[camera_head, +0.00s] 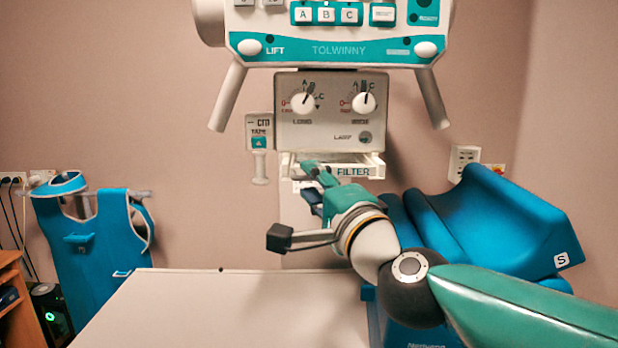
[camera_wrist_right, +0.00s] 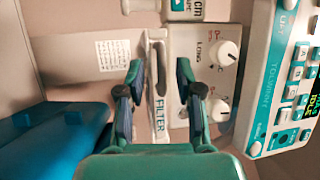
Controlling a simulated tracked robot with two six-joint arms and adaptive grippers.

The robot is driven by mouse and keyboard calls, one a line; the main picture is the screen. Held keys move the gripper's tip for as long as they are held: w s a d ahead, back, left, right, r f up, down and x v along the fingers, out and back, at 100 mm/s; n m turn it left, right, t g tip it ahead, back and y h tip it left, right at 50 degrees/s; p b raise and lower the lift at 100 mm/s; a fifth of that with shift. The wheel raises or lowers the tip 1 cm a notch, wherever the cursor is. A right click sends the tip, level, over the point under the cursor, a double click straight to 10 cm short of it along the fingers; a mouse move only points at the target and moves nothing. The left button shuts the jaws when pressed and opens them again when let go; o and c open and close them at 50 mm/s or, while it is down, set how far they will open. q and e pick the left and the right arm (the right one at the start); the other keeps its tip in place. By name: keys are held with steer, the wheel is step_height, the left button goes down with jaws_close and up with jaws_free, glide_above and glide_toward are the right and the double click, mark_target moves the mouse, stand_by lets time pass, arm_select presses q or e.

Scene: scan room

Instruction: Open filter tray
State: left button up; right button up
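The filter tray (camera_head: 352,171) is a white tray with a green FILTER label, under the collimator box (camera_head: 330,112) in the head view. My right gripper (camera_head: 310,167) is at the left part of the tray front in the head view. In the wrist view, the fingers of my right gripper (camera_wrist_right: 160,76) are open, one on each side of the tray's front edge, with gaps visible. Contact is not clear. How far the tray stands out is hard to tell. My left gripper is not in view.
The teal control panel (camera_head: 330,50) with two slanted handles hangs above the box. A white table (camera_head: 220,310) lies below. A blue padded seat (camera_head: 490,220) stands at right and a blue apron (camera_head: 95,240) at left.

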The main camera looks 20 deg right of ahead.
steer(key=shift+w+a+r, duration=0.1)
steer(key=shift+w+r, duration=0.1)
steer(key=shift+w, duration=0.8)
jaws_close()
